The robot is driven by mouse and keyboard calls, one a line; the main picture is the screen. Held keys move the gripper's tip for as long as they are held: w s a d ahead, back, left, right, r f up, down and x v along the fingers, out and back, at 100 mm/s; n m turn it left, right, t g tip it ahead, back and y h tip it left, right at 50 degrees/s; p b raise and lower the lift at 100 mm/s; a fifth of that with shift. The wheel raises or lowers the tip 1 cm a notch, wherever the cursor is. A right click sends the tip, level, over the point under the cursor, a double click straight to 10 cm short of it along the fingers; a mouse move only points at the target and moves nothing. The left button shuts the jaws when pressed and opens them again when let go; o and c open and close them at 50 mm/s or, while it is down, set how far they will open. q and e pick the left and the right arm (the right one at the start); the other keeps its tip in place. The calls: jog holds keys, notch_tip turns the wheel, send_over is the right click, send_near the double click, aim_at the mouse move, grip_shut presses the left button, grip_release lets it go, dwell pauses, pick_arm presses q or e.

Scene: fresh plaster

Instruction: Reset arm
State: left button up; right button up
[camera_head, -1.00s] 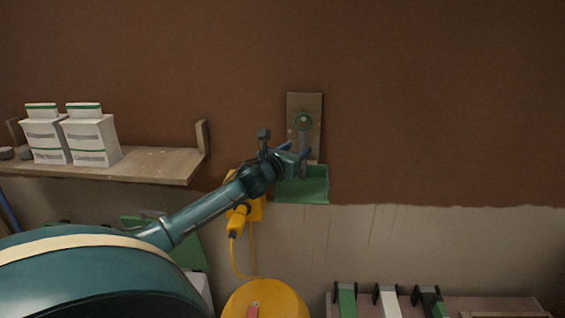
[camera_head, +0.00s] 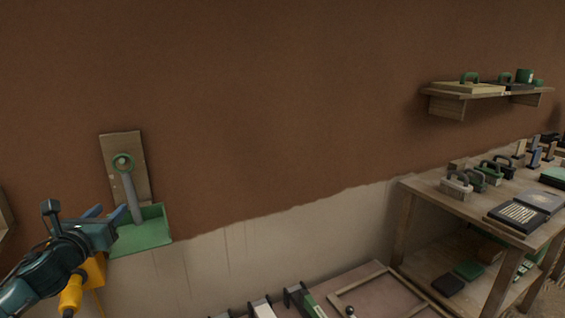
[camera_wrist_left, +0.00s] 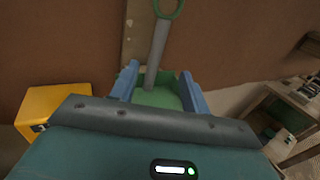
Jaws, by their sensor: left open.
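My left gripper (camera_head: 108,222) is at the lower left of the head view, in front of a green tray (camera_head: 152,232) on the wall. Its two blue fingers are apart, with nothing seen held between them. In the left wrist view the open fingers (camera_wrist_left: 158,90) frame the green tray (camera_wrist_left: 160,98) and the lower end of a grey handle (camera_wrist_left: 157,55). The handle, which has a green ring at its top, also shows in the head view (camera_head: 131,195), leaning against a wooden backboard (camera_head: 112,150). My right gripper is not in view.
A wooden workbench (camera_head: 415,186) with several hand tools stands at the right. A shelf (camera_head: 450,105) with more tools hangs above it. A yellow box (camera_wrist_left: 55,98) is left of the gripper in the wrist view. The brown wall between tray and bench is clear.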

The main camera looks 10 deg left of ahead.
pick_arm(q)
jog(key=s+d+f+n+g+h+p, duration=0.2)
jog(key=s+d+f+n, duration=0.3)
jog(key=d+f+n, duration=0.5)
jog(key=s+d+f+n+g+h+p, duration=0.25)
jog(key=s+d+f+n, duration=0.3)
jog(key=d+f, duration=0.4)
jog(key=s+d+f+n+g+h+p, duration=0.1)
jog(key=s+d+f+n, duration=0.1)
jog(key=s+d+n, duration=0.3)
jog(key=s+d+f+n+g+h+p, duration=0.1)
jog(key=s+d+f+n+h, duration=0.1)
jog(key=s+d+n, duration=0.4)
jog(key=d+n, duration=0.3)
jog(key=d, duration=0.3)
jog(key=shift+s+f, duration=0.25)
jog(key=shift+f, duration=0.15)
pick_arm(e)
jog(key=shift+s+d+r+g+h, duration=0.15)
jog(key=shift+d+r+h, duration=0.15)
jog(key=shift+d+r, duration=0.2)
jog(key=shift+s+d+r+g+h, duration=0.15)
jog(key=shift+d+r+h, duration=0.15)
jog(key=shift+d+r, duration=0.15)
pick_arm(q)
jog(key=shift+n, duration=0.25)
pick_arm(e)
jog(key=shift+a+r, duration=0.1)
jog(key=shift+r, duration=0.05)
